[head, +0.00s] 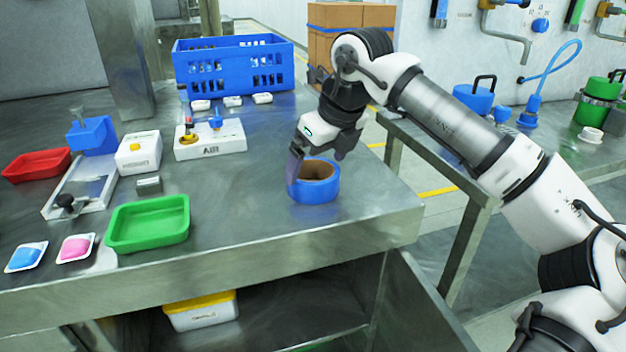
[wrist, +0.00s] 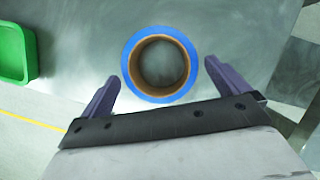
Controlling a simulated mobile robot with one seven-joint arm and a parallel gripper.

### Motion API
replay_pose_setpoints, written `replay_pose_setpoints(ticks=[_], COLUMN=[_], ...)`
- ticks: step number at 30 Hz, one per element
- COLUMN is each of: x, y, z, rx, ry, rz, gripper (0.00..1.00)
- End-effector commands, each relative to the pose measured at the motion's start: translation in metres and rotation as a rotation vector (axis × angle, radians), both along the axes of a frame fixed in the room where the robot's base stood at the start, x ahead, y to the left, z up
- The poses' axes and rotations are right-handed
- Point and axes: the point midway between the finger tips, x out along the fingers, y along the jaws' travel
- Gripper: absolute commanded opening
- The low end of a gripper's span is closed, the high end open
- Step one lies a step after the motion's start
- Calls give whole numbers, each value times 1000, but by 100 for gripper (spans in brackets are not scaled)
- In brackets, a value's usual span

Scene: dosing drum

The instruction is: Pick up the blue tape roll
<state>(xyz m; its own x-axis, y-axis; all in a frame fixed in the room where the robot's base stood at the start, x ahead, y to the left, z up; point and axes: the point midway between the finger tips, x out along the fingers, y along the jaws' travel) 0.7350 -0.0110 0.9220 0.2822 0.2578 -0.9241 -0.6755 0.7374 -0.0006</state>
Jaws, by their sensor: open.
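The blue tape roll (head: 316,188) lies flat on the metal table near its right front corner, with a brown inner core. In the wrist view the tape roll (wrist: 134,66) sits between and a little beyond my two fingertips. My gripper (head: 316,160) is open and points down at the roll, with one finger in front of its left side in the head view. In the wrist view my gripper (wrist: 160,78) has a purple finger on each side of the roll, with a small gap showing. Whether a finger touches the roll is unclear.
A green tray (head: 148,222) stands left of the roll, and it shows at the left of the wrist view. A blue crate (head: 232,68), a white AIR block (head: 210,140) and a red tray (head: 36,164) stand farther back. The table's front and right edges are close to the roll.

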Motion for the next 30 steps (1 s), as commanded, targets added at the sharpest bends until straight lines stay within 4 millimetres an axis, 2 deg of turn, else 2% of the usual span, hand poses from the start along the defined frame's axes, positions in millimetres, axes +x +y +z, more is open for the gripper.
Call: replay_pose_setpoints(ticks=[6, 13, 14, 22, 30], x=[9, 10, 10, 10, 10], y=[10, 11, 11, 11, 11], z=[-30, -32, -32, -32, -30], rx=[1, 1, 1, 1, 2], ry=[1, -1, -1, -1, -1], rz=[1, 0, 0, 0, -1], gripper=[100, 100, 99, 64, 64])
